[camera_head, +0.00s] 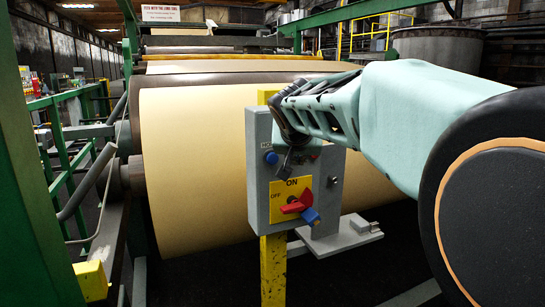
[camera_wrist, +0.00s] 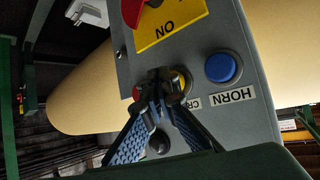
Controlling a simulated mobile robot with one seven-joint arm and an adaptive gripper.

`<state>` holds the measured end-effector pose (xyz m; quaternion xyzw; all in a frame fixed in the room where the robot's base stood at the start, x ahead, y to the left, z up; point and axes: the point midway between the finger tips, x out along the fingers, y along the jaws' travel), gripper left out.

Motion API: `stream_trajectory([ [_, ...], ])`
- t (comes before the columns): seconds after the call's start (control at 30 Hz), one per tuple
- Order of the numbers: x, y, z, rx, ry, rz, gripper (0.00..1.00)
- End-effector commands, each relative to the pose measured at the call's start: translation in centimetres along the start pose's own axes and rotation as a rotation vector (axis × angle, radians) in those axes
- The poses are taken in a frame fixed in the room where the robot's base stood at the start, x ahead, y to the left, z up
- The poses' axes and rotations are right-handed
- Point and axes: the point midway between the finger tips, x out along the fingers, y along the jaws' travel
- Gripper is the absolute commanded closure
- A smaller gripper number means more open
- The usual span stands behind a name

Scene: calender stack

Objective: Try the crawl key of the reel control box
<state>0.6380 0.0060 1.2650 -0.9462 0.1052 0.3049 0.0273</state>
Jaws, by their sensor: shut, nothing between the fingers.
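The grey reel control box (camera_head: 258,205) stands on a yellow post in front of the big reel. In the wrist view its face appears upside down. The crawl key (camera_wrist: 180,80) sits above a label reading "CR", partly hidden by my fingers; a yellowish rim shows beside them. My gripper (camera_wrist: 160,82) is shut and empty, with its tips in front of the crawl key. I cannot tell whether they touch it. In the head view my gripper (camera_head: 287,168) covers the upper middle of the box.
A blue horn button (camera_wrist: 222,68) is beside the crawl key. A red rotary switch (camera_head: 298,203) on a yellow ON/OFF plate is below, with a blue padlock (camera_head: 311,216). Something red (camera_wrist: 137,93) and a dark round part (camera_wrist: 158,143) are near my fingers. The paper reel (camera_head: 195,170) stands behind.

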Motion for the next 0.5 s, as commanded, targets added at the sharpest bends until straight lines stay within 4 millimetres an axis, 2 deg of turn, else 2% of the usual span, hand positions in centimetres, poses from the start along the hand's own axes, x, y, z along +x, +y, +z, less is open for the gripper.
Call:
stream_trajectory([
  [0.5,0.42,-0.34,-0.34,0.0,0.0,0.0,1.0],
])
